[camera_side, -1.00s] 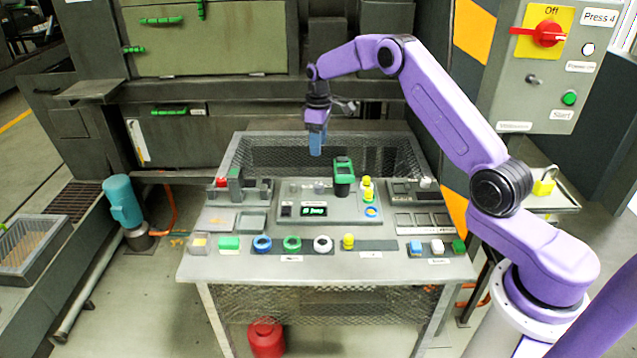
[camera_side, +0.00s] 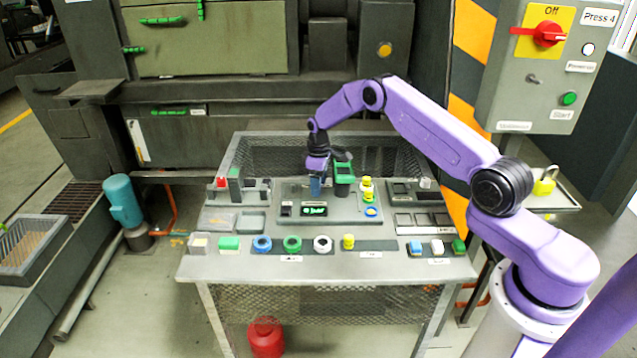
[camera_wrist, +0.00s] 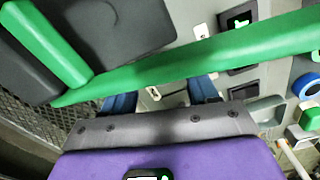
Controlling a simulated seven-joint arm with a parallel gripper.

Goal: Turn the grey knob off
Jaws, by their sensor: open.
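My gripper (camera_side: 316,192) is open and points down at the central grey panel (camera_side: 345,212), just left of the green-and-black block. In the side view it covers the spot where a small grey knob stood; I cannot tell if it touches the knob. In the wrist view the two blue fingers of my gripper (camera_wrist: 161,96) are spread apart. A green bar crosses in front of them there, so most of the space between them is hidden. The knob's setting cannot be read.
The green-and-black block (camera_side: 343,175) rises close to the right of my gripper. Yellow stacked pieces (camera_side: 367,187) stand farther right. Coloured rings and blocks line the front edge of the table (camera_side: 325,268). A control box (camera_side: 545,90) with a red switch stands at the right.

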